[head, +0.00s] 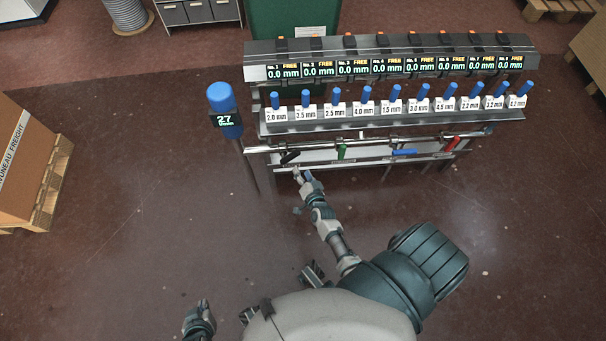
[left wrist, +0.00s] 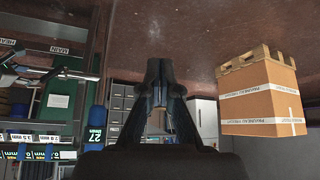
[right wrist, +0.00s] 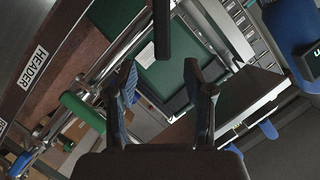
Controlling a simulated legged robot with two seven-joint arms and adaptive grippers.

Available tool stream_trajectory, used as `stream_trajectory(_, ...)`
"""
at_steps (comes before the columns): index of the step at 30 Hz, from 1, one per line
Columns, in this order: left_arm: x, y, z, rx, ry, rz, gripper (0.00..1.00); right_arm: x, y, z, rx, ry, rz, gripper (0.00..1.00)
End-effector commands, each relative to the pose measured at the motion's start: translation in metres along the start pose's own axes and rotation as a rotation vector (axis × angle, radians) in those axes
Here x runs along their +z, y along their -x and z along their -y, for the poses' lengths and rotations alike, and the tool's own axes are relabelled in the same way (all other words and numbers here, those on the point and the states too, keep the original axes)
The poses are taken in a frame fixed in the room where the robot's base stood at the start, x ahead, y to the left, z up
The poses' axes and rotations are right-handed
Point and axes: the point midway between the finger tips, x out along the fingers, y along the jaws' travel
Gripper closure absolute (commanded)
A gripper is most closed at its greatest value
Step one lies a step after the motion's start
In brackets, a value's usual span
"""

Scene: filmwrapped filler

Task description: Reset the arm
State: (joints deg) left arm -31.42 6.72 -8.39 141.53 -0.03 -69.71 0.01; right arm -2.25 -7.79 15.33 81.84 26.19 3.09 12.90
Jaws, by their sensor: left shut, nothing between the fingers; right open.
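My right arm reaches forward to the pipe rack, and my right gripper (head: 303,178) is just below the black lever (head: 290,157). In the right wrist view the right gripper (right wrist: 160,78) is open, its two fingers well apart. A black bar (right wrist: 162,30) shows above the gap between the fingertips; I cannot tell whether it is between them. A green handle (right wrist: 83,110) is left of the fingers. My left gripper (head: 202,308) is low at the left, over bare floor. In the left wrist view the left gripper (left wrist: 158,72) is shut and empty.
The rack carries a pipe (head: 370,140) with green (head: 341,152), blue (head: 404,152) and red (head: 452,144) handles. Above is a shelf (head: 390,120) of labelled blue-topped holders. A blue post unit (head: 224,110) reads 27. A boxed pallet (head: 30,165) stands left. The floor between is clear.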

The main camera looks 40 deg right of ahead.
Motion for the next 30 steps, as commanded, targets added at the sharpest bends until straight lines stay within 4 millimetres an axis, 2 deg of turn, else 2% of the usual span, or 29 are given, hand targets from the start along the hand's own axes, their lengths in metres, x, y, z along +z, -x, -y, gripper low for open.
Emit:
stream_trajectory(4,0.000,0.000,0.000,0.000,0.000,0.000,1.00,0.000,0.005,0.000,0.000,0.000,-0.001,0.48)
stream_trajectory(19,0.000,-0.001,0.000,0.000,0.000,0.001,1.00,0.000,0.005,0.000,0.000,0.001,0.001,0.48)
stream_trajectory(22,0.004,-0.006,0.000,-0.001,0.000,0.015,1.00,0.007,0.011,0.002,-0.001,0.039,0.045,0.48)
stream_trajectory(26,0.025,-0.035,0.001,-0.004,-0.002,0.084,1.00,0.043,0.041,0.002,0.003,0.213,0.249,0.48)
stream_trajectory(29,0.060,-0.065,0.002,-0.007,-0.004,0.170,1.00,0.086,0.091,-0.013,0.019,0.431,0.498,0.48)
stream_trajectory(30,0.077,-0.076,0.003,-0.008,-0.005,0.205,1.00,0.101,0.116,-0.025,0.029,0.525,0.604,0.48)
